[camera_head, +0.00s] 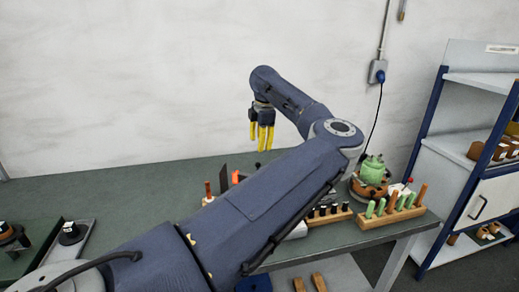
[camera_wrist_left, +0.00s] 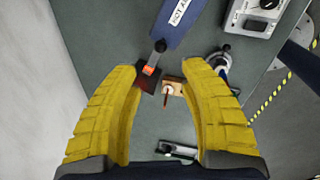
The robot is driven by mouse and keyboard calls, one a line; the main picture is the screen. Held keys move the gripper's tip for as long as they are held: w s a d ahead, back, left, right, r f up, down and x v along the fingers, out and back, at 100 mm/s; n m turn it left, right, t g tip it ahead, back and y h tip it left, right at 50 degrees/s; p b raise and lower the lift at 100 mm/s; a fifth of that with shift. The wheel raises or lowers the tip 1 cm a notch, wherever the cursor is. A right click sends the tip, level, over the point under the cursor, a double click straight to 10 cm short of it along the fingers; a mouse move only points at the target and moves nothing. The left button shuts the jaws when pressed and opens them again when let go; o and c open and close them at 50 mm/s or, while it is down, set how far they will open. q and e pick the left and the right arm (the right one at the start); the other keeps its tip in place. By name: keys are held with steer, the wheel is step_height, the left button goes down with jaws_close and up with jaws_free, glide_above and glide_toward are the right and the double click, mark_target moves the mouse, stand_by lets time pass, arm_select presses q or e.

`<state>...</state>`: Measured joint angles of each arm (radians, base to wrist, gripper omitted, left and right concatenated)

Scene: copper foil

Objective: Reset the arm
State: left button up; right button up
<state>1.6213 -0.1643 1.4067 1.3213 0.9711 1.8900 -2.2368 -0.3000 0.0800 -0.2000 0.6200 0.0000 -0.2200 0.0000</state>
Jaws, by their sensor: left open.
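My left gripper (camera_head: 261,138) hangs above the back of the table, in front of the wall, with its yellow fingers pointing down. In the left wrist view its two yellow fingers (camera_wrist_left: 160,70) are spread apart, with nothing held between them. Below and between the fingertips, apart from them, lie a dark plate with an orange-red part (camera_wrist_left: 150,71) and a small wooden block with a peg (camera_wrist_left: 173,86). My left arm crosses the middle of the head view and hides part of the table. My right gripper is not in view.
The dark green table (camera_head: 120,187) holds wooden racks (camera_head: 393,218) and a green vessel (camera_head: 372,171) at its right. A blue shelf unit (camera_head: 455,150) stands at the right. The wrist view shows a blue labelled piece (camera_wrist_left: 186,20) and a grey device (camera_wrist_left: 254,15).

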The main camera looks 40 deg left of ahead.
arm_select(q)
steer(key=shift+r, duration=0.25)
stand_by(0.3)
